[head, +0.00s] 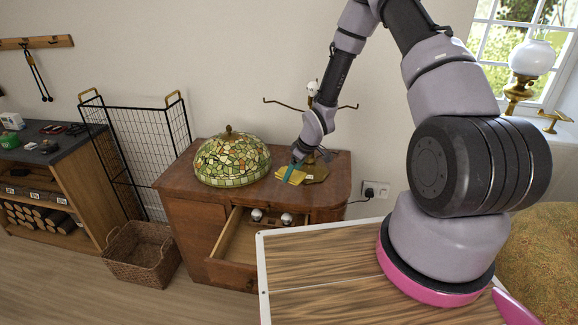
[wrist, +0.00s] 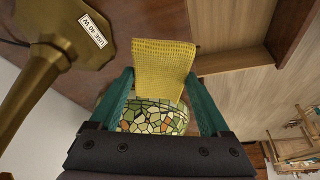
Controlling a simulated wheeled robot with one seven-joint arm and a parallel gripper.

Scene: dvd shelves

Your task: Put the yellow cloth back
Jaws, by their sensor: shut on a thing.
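The yellow cloth (head: 296,178) is in my gripper (head: 297,165), above the top of the wooden desk (head: 185,183), between the stained-glass shade and the brass lamp base. In the wrist view the cloth (wrist: 163,62) lies flat and waffle-textured between the teal fingertips (wrist: 162,88), which are shut on it. I cannot tell whether the cloth touches the desk top.
The stained-glass shade (head: 232,160) sits on the desk. The brass lamp base (wrist: 45,68), with a "USE 40 W" label, stands close beside the cloth. A wicker basket (head: 140,255) is on the floor to the left.

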